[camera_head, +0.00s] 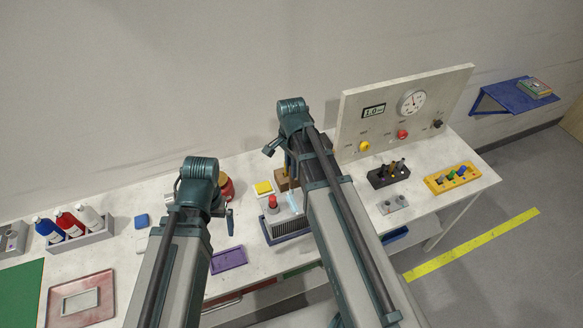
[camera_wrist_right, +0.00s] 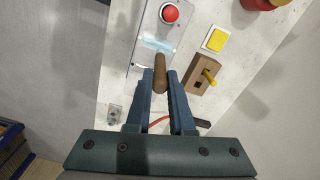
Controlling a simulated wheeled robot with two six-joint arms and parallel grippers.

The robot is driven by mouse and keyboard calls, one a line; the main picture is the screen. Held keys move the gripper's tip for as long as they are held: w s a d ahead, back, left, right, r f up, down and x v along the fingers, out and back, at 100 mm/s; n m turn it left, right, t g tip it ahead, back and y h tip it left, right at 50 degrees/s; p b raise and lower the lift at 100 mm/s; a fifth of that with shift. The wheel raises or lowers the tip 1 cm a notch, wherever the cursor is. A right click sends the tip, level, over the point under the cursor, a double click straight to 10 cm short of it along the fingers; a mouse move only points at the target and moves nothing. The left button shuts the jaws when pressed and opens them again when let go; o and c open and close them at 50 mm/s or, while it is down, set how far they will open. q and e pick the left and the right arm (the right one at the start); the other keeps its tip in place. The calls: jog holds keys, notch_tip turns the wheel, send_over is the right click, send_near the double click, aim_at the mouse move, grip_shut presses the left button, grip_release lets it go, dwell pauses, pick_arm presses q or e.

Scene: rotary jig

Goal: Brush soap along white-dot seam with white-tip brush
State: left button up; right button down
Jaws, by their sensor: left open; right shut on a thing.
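My right gripper (camera_wrist_right: 160,84) is shut on a brown wooden handle (camera_wrist_right: 160,66), which looks like a brush handle. Its tip colour is hidden. The handle is above a pale metal fixture (camera_wrist_right: 146,52) with a red knob (camera_wrist_right: 169,13) and a light-blue streak (camera_wrist_right: 157,45). I cannot tell whether the brush touches it. The fixture also shows in the head view (camera_head: 289,229), partly behind my right arm. No white-dot seam can be made out. A wooden block (camera_wrist_right: 199,86) beside it holds a yellow-handled tool (camera_wrist_right: 209,77). My left gripper (camera_head: 215,205) is open, left of the fixture.
A purple tray (camera_head: 229,259) lies left of the fixture. A yellow pad (camera_head: 264,188) and a red round container (camera_head: 226,187) stand behind. Bottles (camera_head: 67,224) and a reddish tray (camera_head: 80,301) are left. A gauge panel (camera_head: 385,118), black holder (camera_head: 388,176) and yellow rack (camera_head: 452,179) are right.

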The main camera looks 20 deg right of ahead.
jog(key=shift+r, duration=0.1)
notch_tip(320, 180, up, 3)
jog(key=p, duration=0.3)
